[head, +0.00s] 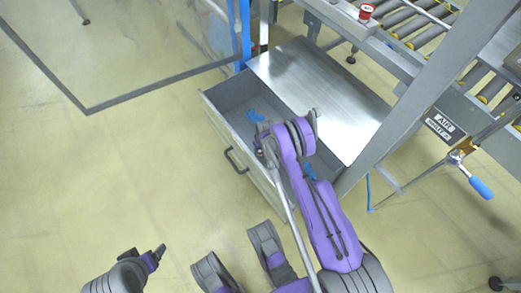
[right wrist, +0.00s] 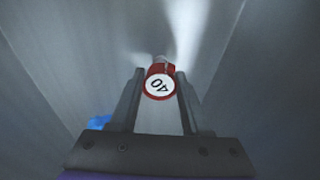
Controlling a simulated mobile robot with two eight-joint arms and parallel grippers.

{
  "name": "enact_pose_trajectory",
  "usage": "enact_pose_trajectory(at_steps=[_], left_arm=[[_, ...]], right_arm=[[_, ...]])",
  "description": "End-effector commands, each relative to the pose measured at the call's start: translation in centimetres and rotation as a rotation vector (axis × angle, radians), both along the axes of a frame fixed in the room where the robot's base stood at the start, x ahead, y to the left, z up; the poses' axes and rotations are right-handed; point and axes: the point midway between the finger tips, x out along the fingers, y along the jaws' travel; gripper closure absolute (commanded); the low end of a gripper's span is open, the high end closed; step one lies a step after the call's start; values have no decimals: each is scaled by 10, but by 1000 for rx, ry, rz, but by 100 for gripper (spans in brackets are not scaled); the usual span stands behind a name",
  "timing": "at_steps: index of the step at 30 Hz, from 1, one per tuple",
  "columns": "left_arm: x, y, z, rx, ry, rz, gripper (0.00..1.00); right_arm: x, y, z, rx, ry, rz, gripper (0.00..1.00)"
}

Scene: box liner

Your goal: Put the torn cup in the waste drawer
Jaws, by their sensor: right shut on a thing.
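The cup (right wrist: 159,85), a small red piece with a white round face marked "40", sits between the fingers of my right gripper (right wrist: 158,88) in the right wrist view. The gripper is shut on it. No tear can be made out. In the head view my right gripper (head: 264,143) is over the open grey drawer (head: 228,122), and the cup cannot be made out there. Grey walls surround the gripper in the wrist view. My left gripper (head: 147,252) is low at the left over the floor, its fingers apart and empty.
Blue scraps (head: 254,116) lie in the drawer. A bare metal top (head: 325,90) is behind it, and a grey post (head: 430,85) stands at its right. A clear framed panel (head: 100,50) spans the upper left. The floor at left is clear.

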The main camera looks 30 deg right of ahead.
Motion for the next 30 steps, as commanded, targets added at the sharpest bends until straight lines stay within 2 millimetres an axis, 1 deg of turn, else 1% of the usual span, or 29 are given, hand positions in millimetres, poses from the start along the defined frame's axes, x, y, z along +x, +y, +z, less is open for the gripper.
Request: enact_pose_trajectory(at_steps=[10,11,15,16,26,29,30], left_arm=[[0,0,0,0,0,0,23],[0,0,0,0,0,0,23],[0,0,0,0,0,0,23],[0,0,0,0,0,0,23],[0,0,0,0,0,0,23],[0,0,2,0,1,0,23],[-1,0,3,0,1,0,23]], right_arm=[[0,0,-4,0,0,0,100],[0,0,-4,0,0,0,51],[0,0,-3,0,0,0,26],[0,0,-3,0,0,0,23],[0,0,-1,0,0,0,23],[-2,0,10,0,0,0,23],[-2,-1,17,0,0,0,23]])
